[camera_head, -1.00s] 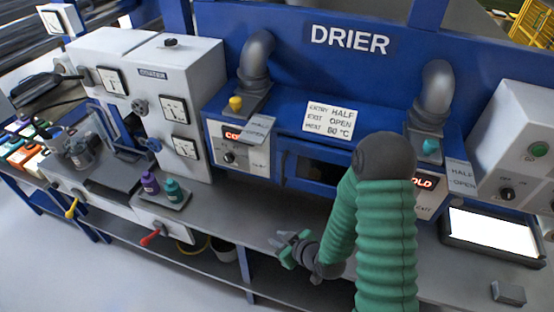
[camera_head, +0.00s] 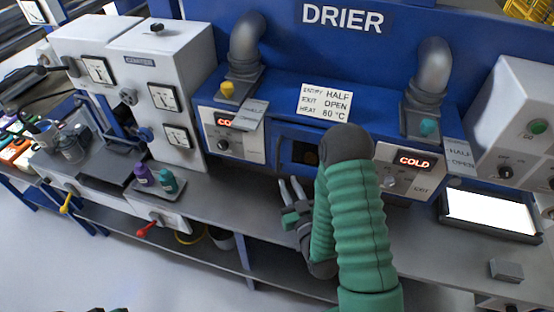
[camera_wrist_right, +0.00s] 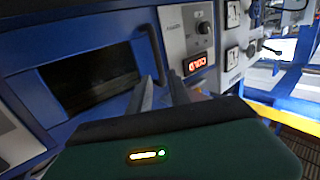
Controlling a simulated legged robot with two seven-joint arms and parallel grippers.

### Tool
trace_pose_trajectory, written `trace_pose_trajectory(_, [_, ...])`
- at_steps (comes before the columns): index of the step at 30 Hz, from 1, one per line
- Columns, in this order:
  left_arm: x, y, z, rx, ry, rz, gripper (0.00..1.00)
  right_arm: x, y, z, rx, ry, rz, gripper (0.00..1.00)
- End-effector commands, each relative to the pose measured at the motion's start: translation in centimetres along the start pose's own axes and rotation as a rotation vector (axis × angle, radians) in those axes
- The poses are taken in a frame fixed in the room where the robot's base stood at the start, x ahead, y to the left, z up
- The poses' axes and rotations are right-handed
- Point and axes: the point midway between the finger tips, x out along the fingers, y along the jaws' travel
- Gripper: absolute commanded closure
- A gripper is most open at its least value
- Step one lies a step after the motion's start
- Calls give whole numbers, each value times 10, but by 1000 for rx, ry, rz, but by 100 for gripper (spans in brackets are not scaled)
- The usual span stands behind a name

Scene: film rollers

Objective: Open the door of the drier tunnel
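The blue drier tunnel (camera_head: 440,60) stands at the back under its DRIER sign. Its door, with a dark window (camera_head: 300,152), is in the middle, partly hidden by my right arm. In the right wrist view the dark window (camera_wrist_right: 90,78) fills the left, and a dark curved handle (camera_wrist_right: 157,55) stands at the door's edge. My right gripper (camera_head: 291,188) is open and empty, in front of and below the door. In the wrist view its fingertips (camera_wrist_right: 160,86) are close to the handle's lower end; I cannot tell if they touch.
The entry panel (camera_head: 242,152) and a COLD panel (camera_head: 402,175) flank the door. A small card (camera_head: 252,113) hangs by the entry panel. A bright lightbox (camera_head: 490,212) lies right.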

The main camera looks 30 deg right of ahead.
Motion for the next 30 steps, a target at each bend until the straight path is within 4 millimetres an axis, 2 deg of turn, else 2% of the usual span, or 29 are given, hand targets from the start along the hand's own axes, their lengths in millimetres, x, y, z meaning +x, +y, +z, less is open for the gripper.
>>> trace_pose_trajectory(3, [14,0,3,0,0,0,64,11,-2,-8,11,35,6,77])
trace_pose_trajectory(4, [26,0,6,0,1,0,64,19,1,-3,14,38,13,77])
trace_pose_trajectory(7, [49,0,12,0,0,0,64,43,1,-3,15,39,14,77])
trace_pose_trajectory(17, [121,0,29,0,0,0,64,66,2,-1,15,35,13,77])
trace_pose_trajectory(18, [122,0,29,0,-1,0,64,69,2,-6,15,32,13,77])
trace_pose_trajectory(19, [109,0,26,0,-2,0,64,78,2,-14,16,27,13,77])
trace_pose_trajectory(24, [101,0,23,0,1,0,64,111,2,-14,15,25,13,77])
trace_pose_trajectory(30, [100,0,24,0,0,0,64,122,2,-13,15,25,13,77])
